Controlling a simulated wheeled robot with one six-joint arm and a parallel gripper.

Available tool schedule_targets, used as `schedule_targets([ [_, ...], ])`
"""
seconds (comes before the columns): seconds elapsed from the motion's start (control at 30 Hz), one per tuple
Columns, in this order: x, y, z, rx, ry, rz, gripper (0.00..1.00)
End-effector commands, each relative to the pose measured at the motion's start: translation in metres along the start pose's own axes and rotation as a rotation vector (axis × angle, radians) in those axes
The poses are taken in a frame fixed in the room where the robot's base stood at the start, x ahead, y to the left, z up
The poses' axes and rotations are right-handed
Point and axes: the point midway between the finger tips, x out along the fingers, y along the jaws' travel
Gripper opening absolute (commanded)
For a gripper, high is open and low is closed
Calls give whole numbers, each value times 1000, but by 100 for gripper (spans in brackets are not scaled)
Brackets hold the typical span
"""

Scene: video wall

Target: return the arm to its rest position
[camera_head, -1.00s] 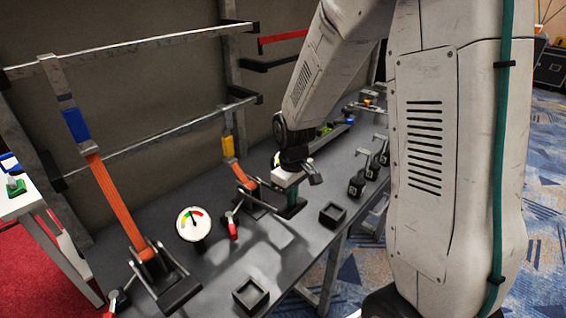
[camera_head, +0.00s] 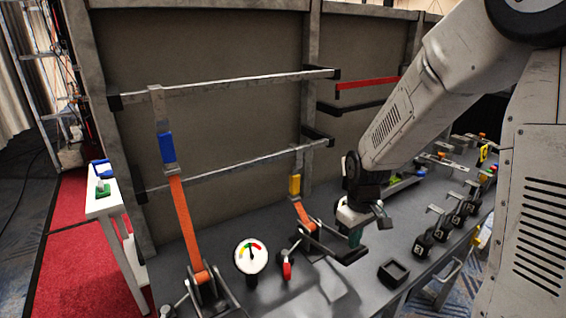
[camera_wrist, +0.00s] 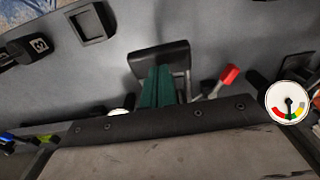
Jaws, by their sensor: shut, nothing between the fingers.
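My arm reaches in from the upper right in the head view. My gripper (camera_head: 355,238) hangs fingers down above the grey workbench (camera_head: 330,300), beside the smaller orange strap buckle (camera_head: 318,238). In the wrist view its green fingers (camera_wrist: 158,88) are together, with nothing seen between them. A black buckle end (camera_wrist: 158,54) shows behind them; I cannot tell how wide the gap is.
A round gauge (camera_head: 251,256) and a red-handled lever (camera_head: 287,270) stand left of my gripper. A taller orange strap (camera_head: 186,222) is further left. An empty black square holder (camera_head: 393,272) and several black numbered weights (camera_head: 422,246) are to the right. Metal rails (camera_head: 230,84) cross the wall behind.

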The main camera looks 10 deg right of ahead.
Motion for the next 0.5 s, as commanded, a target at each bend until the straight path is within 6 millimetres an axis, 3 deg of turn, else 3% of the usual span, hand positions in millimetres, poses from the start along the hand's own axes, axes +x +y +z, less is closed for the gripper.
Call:
schedule_targets([
  [0.1, 0, -3, 6, 40, -30, -13, 0],
  [0.2, -1, -14, 29, 107, -104, -43, 0],
  [0.5, -75, -52, 95, 271, -159, -46, 0],
])
